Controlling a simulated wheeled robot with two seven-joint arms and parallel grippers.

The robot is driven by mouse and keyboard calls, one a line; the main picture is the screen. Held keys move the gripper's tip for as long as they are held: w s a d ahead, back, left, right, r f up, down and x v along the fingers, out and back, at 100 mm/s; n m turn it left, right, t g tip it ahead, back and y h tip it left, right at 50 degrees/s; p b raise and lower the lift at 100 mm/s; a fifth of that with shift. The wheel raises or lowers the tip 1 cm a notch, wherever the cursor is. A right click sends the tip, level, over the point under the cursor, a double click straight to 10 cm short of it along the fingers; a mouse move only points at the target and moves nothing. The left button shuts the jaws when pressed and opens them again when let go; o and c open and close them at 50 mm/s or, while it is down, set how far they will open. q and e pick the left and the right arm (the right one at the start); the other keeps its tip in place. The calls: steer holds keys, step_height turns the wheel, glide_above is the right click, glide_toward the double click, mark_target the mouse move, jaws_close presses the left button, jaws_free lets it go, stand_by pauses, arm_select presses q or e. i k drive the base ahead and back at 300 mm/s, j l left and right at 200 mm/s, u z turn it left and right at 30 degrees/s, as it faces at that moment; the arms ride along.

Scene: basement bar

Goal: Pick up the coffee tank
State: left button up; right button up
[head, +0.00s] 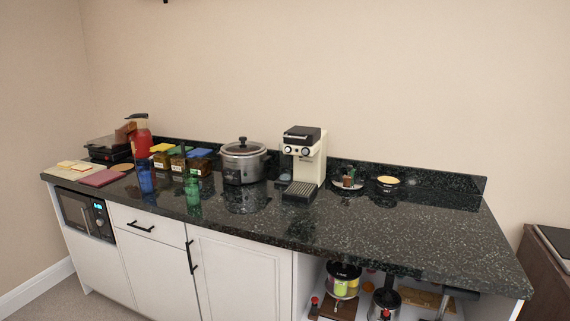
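Three small clear jars stand in a row on the dark granite counter in the head view, left of the steel cooker: one with a yellow lid (162,157), one with a greenish lid (179,162) and one with a blue lid (201,163). They seem to hold brownish contents. A cream and black coffee machine (304,158) stands upright farther right on the counter. No label shows which thing is the coffee tank. Neither of my grippers shows in this view.
A steel cooker (243,161) stands between the jars and coffee machine. Blue (145,179) and green (193,190) glasses stand in front of the jars. A plate (348,183) and a black bowl (388,185) sit farther right. The counter's (420,235) right front is clear.

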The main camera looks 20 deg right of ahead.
mark_target(285, 162)
steer(key=i+j+z, duration=0.1)
steer(key=i, duration=0.3)
steer(key=i+j, duration=0.25)
steer(key=i+j+z, duration=0.15)
steer(key=i, duration=0.35)
